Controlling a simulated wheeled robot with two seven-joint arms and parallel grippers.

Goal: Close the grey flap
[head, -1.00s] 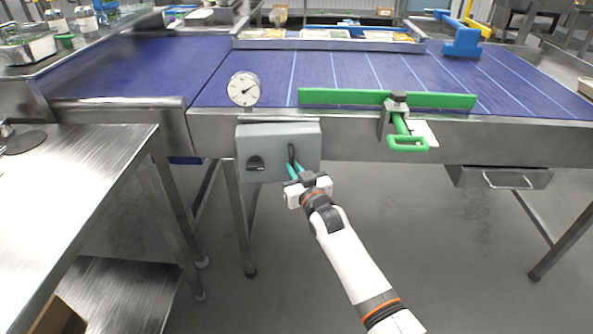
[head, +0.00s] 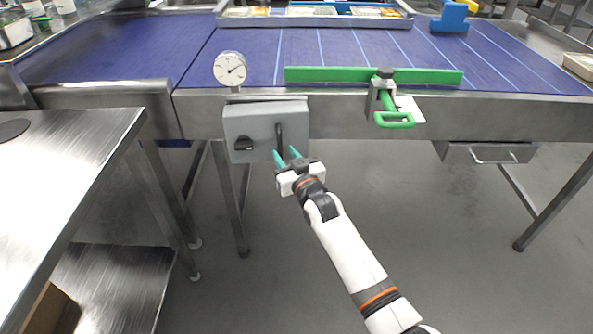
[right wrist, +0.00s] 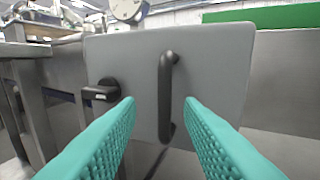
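The grey flap (head: 262,118) is on a box at the front of the conveyor table, below the dial. It carries a black upright bar handle (head: 279,138) and a black knob (head: 244,143). The right wrist view shows the flap (right wrist: 210,75) close up and slightly tilted, with the handle (right wrist: 165,95) between my fingers in the picture and the knob (right wrist: 102,91) to the left. My right gripper (head: 287,156) is open, its teal fingers pointing at the handle from in front; I see no contact. My left gripper is not in view.
A dial gauge (head: 230,69) stands above the flap. A green bar (head: 330,75) with a green clamp handle (head: 394,120) is to the right on the blue belt. A steel table (head: 60,170) stands at left. A drawer (head: 487,153) hangs at right. The floor below is clear.

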